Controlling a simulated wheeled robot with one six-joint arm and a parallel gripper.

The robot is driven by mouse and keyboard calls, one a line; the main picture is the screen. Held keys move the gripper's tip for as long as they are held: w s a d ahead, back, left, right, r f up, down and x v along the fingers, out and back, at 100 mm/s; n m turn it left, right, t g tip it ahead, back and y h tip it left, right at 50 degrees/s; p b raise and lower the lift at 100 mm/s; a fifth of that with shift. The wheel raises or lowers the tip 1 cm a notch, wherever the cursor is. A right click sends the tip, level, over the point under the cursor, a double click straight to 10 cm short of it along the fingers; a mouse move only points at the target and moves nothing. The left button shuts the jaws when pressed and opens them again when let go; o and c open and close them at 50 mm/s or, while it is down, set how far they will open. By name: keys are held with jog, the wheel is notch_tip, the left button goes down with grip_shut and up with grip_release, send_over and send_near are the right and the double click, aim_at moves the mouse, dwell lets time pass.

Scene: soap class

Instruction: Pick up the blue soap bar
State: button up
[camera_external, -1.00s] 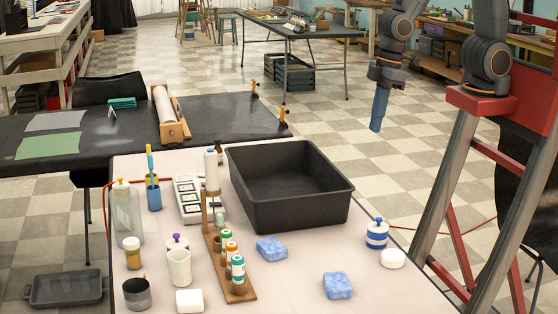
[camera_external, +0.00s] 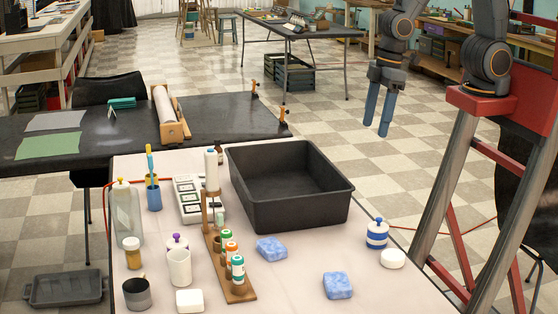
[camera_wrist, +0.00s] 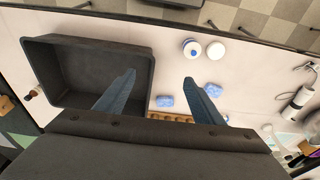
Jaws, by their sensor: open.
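Two blue, mottled soap bars lie on the white table. One blue soap bar (camera_external: 271,249) is just in front of the black bin, beside the wooden rack. The other blue soap bar (camera_external: 338,285) is nearer the table's front edge. In the wrist view the two bars show between and beside the fingers, one bar (camera_wrist: 165,101) between them and one bar (camera_wrist: 214,89) by the right finger. My gripper (camera_external: 378,118) hangs at the upper right, high and apart from the bars. Its two fingers (camera_wrist: 158,82) are spread with nothing between them.
A deep black bin (camera_external: 291,213) stands behind the bars. A wooden rack with small bottles (camera_external: 232,283) is to their left. A blue-and-white striped jar (camera_external: 377,234) and a round white piece (camera_external: 392,258) sit to the right. A white block (camera_external: 190,301) lies at the front left.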

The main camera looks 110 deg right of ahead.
jog(key=m+g+y+b, duration=0.1)
jog(key=m+y+b, duration=0.35)
jog(key=m, duration=1.55)
send_near(337, 280)
jog(key=shift+w+a+f, duration=0.35)
jog(key=shift+w+f, duration=0.1)
jog(key=shift+f, duration=0.05)
jog(key=x, duration=0.2)
jog(key=p+x, duration=0.1)
jog(key=x, duration=0.1)
jog(key=s+x, duration=0.1)
jog(key=shift+w+a+f, duration=0.1)
jog(key=shift+f, duration=0.35)
jog(key=shift+w+a+f+p, duration=0.1)
jog(key=shift+a+f+p, duration=0.2)
jog(key=shift+f, duration=0.3)
jog(key=shift+d, duration=0.1)
jog(key=c, duration=1.2)
